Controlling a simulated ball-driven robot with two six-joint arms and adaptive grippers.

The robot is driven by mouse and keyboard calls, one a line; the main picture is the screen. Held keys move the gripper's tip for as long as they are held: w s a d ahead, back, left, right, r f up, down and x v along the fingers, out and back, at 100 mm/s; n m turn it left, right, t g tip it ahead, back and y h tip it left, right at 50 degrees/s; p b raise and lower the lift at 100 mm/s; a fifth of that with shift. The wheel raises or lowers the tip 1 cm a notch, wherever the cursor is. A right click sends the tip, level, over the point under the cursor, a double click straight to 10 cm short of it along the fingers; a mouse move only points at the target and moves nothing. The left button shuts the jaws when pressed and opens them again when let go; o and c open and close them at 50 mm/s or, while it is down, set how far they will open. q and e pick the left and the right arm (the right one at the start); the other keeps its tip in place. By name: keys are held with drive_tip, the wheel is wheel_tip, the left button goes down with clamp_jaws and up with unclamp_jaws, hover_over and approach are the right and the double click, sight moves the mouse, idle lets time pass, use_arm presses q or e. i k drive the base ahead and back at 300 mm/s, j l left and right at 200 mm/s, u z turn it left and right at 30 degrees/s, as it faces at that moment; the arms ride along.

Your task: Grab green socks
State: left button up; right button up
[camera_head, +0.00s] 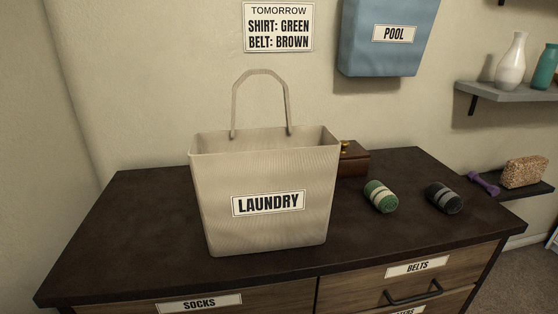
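A rolled pair of green socks with a cream band (380,197) lies on the dark dresser top, right of the laundry bag. A second rolled pair, dark grey with a lighter band (443,198), lies to its right, apart from it. Neither of my grippers shows in the head view.
A beige bag labelled LAUNDRY (235,222) stands on the dresser top (135,220). A small brown wooden box (353,162) sits behind it. A blue POOL bag (385,58) hangs on the wall. Drawers labelled SOCKS (199,304) and BELTS (417,267) are below, shut.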

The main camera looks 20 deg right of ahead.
sight(385, 201)
drive_tip(key=z, duration=1.35)
drive_tip(key=i+l+u, duration=0.1)
drive_tip(key=l, duration=0.25)
drive_tip(key=i+l+u, duration=0.15)
drive_tip(key=l, duration=0.2)
drive_tip(key=i+l+u, duration=0.1)
drive_tip(key=l, duration=0.25)
